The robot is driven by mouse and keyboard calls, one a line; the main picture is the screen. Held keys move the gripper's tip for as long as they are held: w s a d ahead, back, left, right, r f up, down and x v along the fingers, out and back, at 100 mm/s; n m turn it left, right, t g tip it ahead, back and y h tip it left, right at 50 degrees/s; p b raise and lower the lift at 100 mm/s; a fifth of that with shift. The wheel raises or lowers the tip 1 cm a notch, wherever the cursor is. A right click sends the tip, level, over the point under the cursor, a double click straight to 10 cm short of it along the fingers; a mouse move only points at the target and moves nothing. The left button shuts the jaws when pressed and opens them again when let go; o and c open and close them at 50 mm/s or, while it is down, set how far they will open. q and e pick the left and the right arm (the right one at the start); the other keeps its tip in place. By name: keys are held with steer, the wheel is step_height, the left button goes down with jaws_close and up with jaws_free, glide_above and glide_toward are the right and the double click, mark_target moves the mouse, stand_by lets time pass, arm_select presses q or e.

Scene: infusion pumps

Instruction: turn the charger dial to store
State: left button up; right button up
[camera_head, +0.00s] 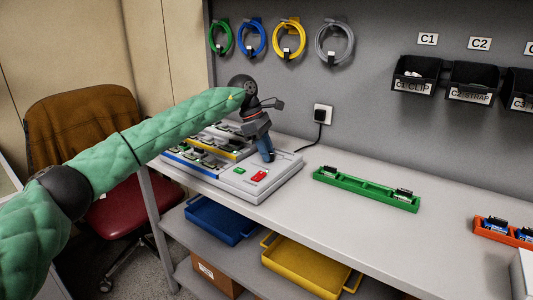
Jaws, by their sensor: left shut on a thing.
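The charger (228,187) is a light grey box at the left end of the bench, with several battery slots, a green button and a red switch on its front right part. My left arm comes in from the left in a green quilted cover. My left gripper (266,152) points down over the charger's right part and is shut at the spot where the dial would be. The dial is hidden by the fingers, so its setting cannot be read. My right gripper is not in view.
A green tray (365,192) with small parts lies right of the charger. An orange-red tray (488,233) is farther right. Coiled cables hang on the back panel, with black bins (418,75) at right. Blue (219,232) and yellow (310,285) trays are on the shelf below.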

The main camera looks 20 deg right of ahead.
arm_select(q)
steer(key=shift+m, duration=0.6)
steer(key=o, duration=1)
steer(key=shift+y, duration=0.3)
steer(key=shift+c, duration=0.2)
steer(key=shift+w+r, duration=0.1)
steer(key=v, duration=0.7)
steer(key=shift+w+r+b, duration=0.15)
steer(key=shift+r+b, duration=0.1)
steer(key=shift+b, duration=0.05)
steer(key=shift+a, duration=0.15)
